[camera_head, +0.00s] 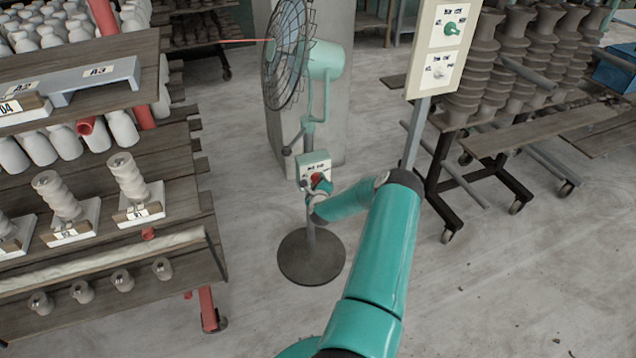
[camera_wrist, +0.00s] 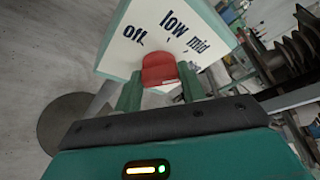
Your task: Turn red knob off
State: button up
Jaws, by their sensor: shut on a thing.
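The red knob (camera_head: 317,178) sits on the small control box (camera_head: 313,163) of a teal pedestal fan (camera_head: 322,62). In the wrist view the red knob (camera_wrist: 158,69) is on a white panel (camera_wrist: 160,30) marked off, low and mid. My gripper (camera_head: 320,187) reaches the box from the lower right. In the wrist view my gripper (camera_wrist: 160,88) has its two teal fingers on either side of the knob, shut on it. The knob's pointer and its exact setting cannot be made out. The knob's lower part is hidden behind the gripper.
The fan's round base (camera_head: 311,257) stands on the floor. Wooden shelves (camera_head: 110,200) with clay pieces fill the left. A panel on a post (camera_head: 436,50) with a green knob (camera_head: 450,29) stands at the right, near a wheeled rack (camera_head: 500,125). Floor at the lower right is mostly clear.

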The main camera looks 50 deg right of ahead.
jog(key=n+t+h, duration=0.1)
jog(key=n+t, duration=0.1)
jog(key=n, duration=0.5)
jog(key=f+n+t+h, duration=0.1)
jog(key=n+t, duration=0.1)
jog(key=n, duration=0.5)
jog(key=n+t+h, duration=0.1)
jog(key=n+t, duration=0.1)
jog(key=n, duration=0.6)
jog(key=shift+d+f+t, duration=0.15)
jog(key=shift+t, duration=0.25)
jog(key=shift+n, duration=0.3)
jog(key=o, duration=1)
jog(key=shift+s, duration=0.1)
